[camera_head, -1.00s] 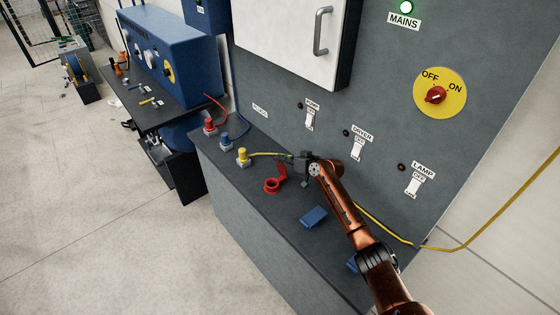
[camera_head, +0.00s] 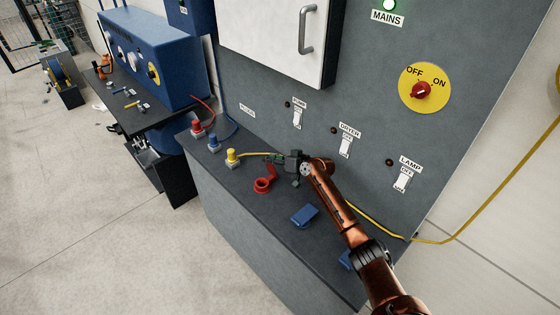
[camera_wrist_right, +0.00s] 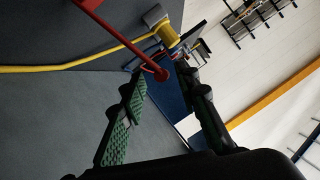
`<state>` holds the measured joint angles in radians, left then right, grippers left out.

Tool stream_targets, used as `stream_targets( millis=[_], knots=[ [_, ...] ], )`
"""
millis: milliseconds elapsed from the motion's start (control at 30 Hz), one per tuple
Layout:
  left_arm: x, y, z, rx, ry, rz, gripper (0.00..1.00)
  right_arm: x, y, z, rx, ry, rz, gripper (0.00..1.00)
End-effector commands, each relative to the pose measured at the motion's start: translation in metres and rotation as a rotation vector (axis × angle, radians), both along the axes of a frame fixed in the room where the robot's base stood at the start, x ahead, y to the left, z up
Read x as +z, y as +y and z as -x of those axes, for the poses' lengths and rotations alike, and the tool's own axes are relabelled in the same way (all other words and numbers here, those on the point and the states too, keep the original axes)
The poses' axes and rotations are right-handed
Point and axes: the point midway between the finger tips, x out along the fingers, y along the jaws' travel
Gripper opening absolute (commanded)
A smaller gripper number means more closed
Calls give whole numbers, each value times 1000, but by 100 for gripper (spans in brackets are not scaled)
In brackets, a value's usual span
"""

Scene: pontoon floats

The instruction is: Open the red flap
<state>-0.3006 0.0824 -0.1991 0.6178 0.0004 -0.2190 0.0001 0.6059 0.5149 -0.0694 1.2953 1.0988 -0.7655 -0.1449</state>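The red flap (camera_head: 271,171) stands raised at the back of a red ring-shaped socket (camera_head: 263,185) on the grey console top. The opening of the ring shows uncovered. In the right wrist view the flap (camera_wrist_right: 120,38) shows as a thin red bar with a rounded end, reaching toward the fingertips. My right gripper (camera_head: 277,158) is just behind and above the flap, beside the console's upright panel. In the wrist view my right gripper (camera_wrist_right: 165,75) has its green-padded fingers apart, with nothing clearly held; contact with the flap cannot be told. My left gripper is not in view.
Yellow (camera_head: 232,157), blue (camera_head: 214,143) and red (camera_head: 197,129) plugs stand left of the socket. Two blue flaps (camera_head: 304,216) (camera_head: 345,260) lie to the right. The upright panel (camera_head: 270,90) with switches is close behind my right gripper. A yellow cable (camera_head: 380,222) runs behind my arm.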

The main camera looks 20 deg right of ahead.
Motion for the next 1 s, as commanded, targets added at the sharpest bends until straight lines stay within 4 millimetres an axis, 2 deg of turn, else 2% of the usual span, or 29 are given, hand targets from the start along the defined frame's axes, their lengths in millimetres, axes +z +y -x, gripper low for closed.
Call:
stream_targets(
  millis=[300,500,700,1000],
  knots=[
    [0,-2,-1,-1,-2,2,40,21,-30,52,-1,1,5,29],
    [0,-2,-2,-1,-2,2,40,32,-45,79,0,3,3,29],
    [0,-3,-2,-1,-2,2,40,38,-50,90,0,3,1,29],
    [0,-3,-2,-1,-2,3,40,38,-51,91,0,3,1,29]
  ],
)
